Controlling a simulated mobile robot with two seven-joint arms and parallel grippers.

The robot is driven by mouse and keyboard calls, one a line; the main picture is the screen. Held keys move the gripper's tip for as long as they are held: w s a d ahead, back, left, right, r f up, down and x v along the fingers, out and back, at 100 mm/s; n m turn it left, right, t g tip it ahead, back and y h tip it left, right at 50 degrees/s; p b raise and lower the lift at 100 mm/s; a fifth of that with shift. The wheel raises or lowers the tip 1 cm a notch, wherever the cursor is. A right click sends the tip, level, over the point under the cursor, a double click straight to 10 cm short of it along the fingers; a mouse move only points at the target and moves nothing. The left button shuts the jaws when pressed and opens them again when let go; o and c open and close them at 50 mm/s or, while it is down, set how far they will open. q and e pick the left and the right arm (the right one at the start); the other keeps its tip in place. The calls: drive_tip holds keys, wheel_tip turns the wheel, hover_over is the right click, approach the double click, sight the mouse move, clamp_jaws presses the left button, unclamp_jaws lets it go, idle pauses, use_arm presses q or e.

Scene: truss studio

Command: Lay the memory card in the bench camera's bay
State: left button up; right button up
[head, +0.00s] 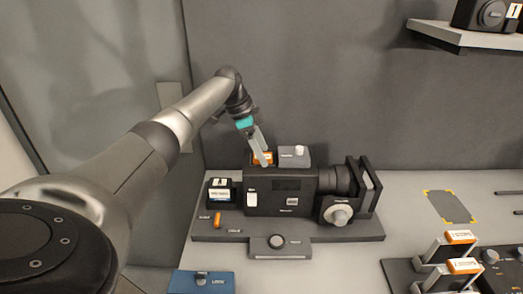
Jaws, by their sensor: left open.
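The bench camera (265,205) is a dark box with a lens on its right side, standing on a dark base plate. An orange piece with a pale label, which looks like the memory card (256,157), is at the top left of the camera body. It is partly hidden by my left gripper (263,162). The gripper comes down from the upper left, open, with its fingertips right at the orange piece. I cannot tell whether they touch it or how deep the piece sits. A grey lid (290,161) with a white knob is just to its right. My right gripper is not in view.
A black block with a white label (220,193) stands left of the camera. A blue box (202,282) is at the front. Orange-topped pieces (461,237) stand in a dark holder at right. A grey mat (449,207) lies bare. A shelf (465,37) hangs upper right.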

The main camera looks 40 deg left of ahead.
use_arm(q)
drive_tip(key=v, duration=1.2)
idle(0.9)
